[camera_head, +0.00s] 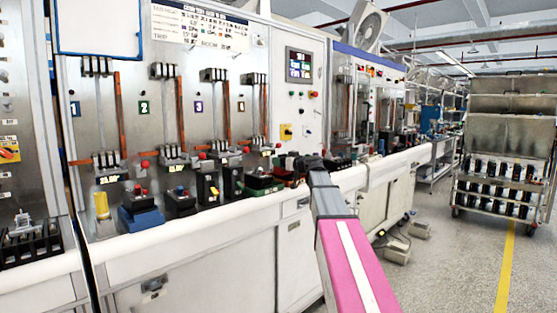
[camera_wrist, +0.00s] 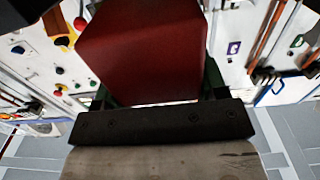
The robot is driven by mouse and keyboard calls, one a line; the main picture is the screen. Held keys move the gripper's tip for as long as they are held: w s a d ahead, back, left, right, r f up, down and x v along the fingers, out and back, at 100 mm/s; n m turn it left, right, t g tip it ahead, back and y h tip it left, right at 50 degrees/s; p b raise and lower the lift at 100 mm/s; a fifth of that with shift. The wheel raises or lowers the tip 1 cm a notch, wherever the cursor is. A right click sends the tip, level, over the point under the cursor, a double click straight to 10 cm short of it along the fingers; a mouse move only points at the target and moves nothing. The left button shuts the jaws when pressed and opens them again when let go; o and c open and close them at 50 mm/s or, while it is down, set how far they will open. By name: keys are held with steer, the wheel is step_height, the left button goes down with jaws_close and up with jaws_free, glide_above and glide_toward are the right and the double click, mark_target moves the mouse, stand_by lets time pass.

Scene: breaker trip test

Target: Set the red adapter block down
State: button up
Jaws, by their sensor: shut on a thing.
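The red adapter block (camera_wrist: 145,50) fills the upper middle of the wrist view, close to the camera. My gripper (camera_wrist: 155,92) is shut on it, with the dark palm bar across the block's near end and a finger at each side. In the head view my gripper (camera_head: 306,164) is at the end of my arm, in front of the bench edge right of the numbered stations. The block is small and hard to make out there. I cannot tell whether its underside touches anything.
A white-edged bench (camera_head: 200,222) runs along the test panels. Black, blue and green blocks with coloured knobs stand on it, including a green one (camera_head: 262,184) left of my gripper. A metal rack cart (camera_head: 500,150) stands at the right.

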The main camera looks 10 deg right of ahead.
steer(key=shift+f, duration=1.9)
steer(key=o, duration=1.7)
steer(key=shift+f, duration=0.15)
